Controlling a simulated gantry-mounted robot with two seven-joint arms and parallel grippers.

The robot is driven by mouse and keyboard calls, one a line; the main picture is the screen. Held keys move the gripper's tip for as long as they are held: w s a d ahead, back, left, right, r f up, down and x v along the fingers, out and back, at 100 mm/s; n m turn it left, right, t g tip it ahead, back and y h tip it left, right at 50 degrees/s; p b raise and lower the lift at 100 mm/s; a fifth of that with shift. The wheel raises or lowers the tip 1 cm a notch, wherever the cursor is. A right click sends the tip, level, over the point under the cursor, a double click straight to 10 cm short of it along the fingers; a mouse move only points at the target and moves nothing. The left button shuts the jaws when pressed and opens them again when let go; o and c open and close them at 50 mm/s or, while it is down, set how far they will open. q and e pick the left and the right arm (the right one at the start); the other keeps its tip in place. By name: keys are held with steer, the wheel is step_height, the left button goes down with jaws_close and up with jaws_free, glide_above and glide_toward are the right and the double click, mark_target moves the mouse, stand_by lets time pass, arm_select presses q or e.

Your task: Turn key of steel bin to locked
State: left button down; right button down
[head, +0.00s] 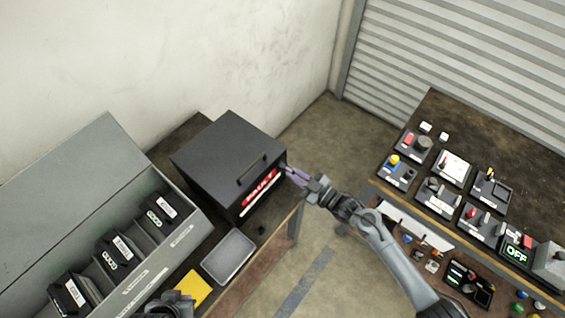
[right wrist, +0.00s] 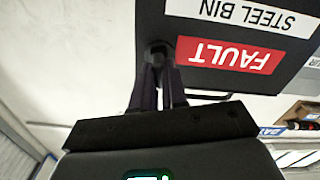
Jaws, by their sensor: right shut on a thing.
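The steel bin (head: 225,155) is a dark box with a handle on top, standing on the left bench. Its front carries a red FAULT label and a white STEEL BIN label, which show upside down in the right wrist view (right wrist: 230,55). My right gripper (head: 286,171) reaches the bin's front near its right edge. In the right wrist view its fingers (right wrist: 158,62) are shut on a small dark round key (right wrist: 158,50) beside the FAULT label. The fingers hide most of the key, so its angle cannot be told. My left gripper (head: 168,302) shows only partly at the bottom edge.
A grey tray (head: 229,256) and a yellow item (head: 192,289) lie in front of the bin. A grey rack (head: 185,245) with several labelled dark units stands at left. The right bench (head: 460,115) holds several switch boxes. Open floor lies between the benches.

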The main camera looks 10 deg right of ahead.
stand_by(0.4)
steer(key=m+p, duration=0.1)
steer(key=m, duration=0.1)
steer(key=shift+r+m, duration=0.15)
steer(key=shift+m, duration=0.15)
steer(key=c, duration=1.5)
jaws_free()
steer(key=shift+f, duration=0.2)
steer(key=o, duration=0.4)
